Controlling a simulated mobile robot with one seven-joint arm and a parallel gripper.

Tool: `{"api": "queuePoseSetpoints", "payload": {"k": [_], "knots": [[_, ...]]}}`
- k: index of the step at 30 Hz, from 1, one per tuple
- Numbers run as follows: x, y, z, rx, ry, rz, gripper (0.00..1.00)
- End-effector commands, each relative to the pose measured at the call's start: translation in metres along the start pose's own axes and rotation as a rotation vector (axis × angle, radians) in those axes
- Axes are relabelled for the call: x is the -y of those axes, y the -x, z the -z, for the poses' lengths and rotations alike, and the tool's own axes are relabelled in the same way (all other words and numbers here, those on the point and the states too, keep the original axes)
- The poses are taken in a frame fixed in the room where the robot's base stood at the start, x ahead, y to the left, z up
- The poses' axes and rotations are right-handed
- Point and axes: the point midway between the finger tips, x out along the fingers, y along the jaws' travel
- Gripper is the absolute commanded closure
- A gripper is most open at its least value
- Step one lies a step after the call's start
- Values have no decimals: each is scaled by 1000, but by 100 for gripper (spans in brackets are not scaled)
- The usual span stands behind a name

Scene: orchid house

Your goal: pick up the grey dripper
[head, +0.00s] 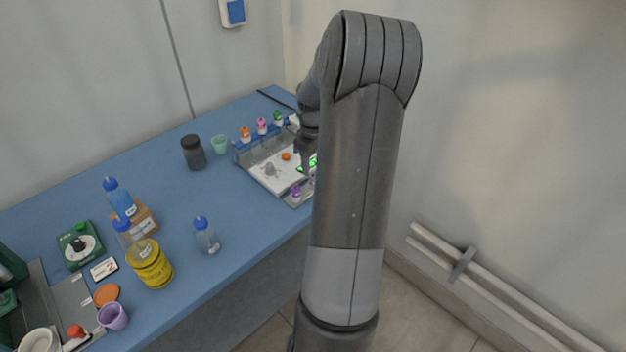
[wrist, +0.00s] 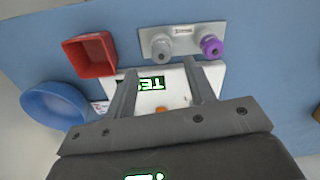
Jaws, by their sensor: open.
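The grey dripper (wrist: 162,48) stands in a grey holder plate (wrist: 186,33) with a white label, at the top of the wrist view. A purple-topped dripper (wrist: 211,46) stands to its right in the same plate and also shows in the head view (head: 296,191). My gripper (wrist: 160,67) is open and empty. Its fingertips point toward the grey dripper, which appears just beyond them, between their lines. In the head view my arm hides much of this area, and I cannot make out the grey dripper there.
A white device (wrist: 173,91) with a green display and orange knob lies below the fingers. A red square container (wrist: 90,55) and a blue bowl (wrist: 55,104) are on the left. In the head view, bottles with orange, pink and green caps (head: 262,127) stand behind the device.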

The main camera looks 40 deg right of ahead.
Motion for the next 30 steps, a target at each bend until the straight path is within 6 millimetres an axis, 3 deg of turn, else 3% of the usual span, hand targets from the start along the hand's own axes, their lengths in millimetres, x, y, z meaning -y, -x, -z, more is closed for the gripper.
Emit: {"api": "queuePoseSetpoints", "payload": {"k": [9,19,30], "knots": [[3,-44,-2,2,0,3,50],[3,-49,-2,0,0,0,51],[3,-49,-2,0,0,0,82]]}}
